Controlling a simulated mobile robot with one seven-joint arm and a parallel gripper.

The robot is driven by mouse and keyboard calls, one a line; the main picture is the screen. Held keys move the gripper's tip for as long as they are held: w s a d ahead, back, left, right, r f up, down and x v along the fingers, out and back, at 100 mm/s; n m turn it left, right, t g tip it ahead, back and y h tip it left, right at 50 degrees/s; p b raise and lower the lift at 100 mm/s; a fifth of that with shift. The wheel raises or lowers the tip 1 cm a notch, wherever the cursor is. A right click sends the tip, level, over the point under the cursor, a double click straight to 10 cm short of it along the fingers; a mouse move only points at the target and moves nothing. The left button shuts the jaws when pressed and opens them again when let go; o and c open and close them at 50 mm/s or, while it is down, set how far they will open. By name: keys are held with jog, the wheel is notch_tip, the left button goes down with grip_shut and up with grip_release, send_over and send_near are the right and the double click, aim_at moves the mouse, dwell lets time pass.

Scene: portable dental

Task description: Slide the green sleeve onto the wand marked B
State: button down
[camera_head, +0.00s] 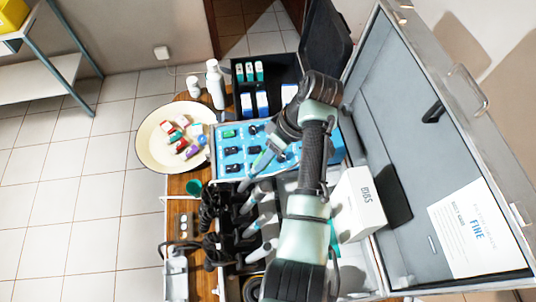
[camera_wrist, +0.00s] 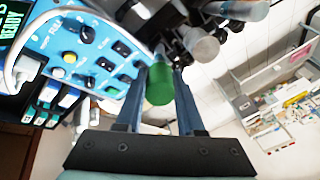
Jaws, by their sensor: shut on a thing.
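My gripper (camera_wrist: 161,76) is shut on the green sleeve (camera_wrist: 159,86), which sits between the two fingers in the wrist view. In the head view my gripper (camera_head: 262,162) is over the front edge of the blue control panel; I cannot make out the sleeve there. Several grey wands (camera_head: 257,197) rest in a row in a dark holder just below the gripper. In the wrist view, wand ends (camera_wrist: 201,45) show beyond the sleeve, apart from it as far as I can tell. No letter B is readable on any wand.
The blue control panel (camera_head: 222,172) with black knobs is close to the gripper. A cream round tray (camera_head: 147,146) holds several coloured items at left. A white box (camera_head: 358,206) and the open case lid (camera_head: 400,110) stand at right. Black cables (camera_head: 212,215) lie left of the wands.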

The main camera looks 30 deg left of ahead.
jog(key=shift+f, duration=0.1)
jog(key=shift+b+x, duration=0.6)
jog(key=shift+x, duration=0.55)
jog(key=shift+a+f, duration=0.1)
jog(key=shift+f, duration=0.05)
jog(key=shift+c, duration=2.2)
grip_release()
jog(key=shift+w+r, duration=0.15)
jog(key=shift+r, duration=0.35)
jog(key=p+v, duration=0.2)
jog(key=v, duration=1)
jog(key=shift+p, duration=0.4)
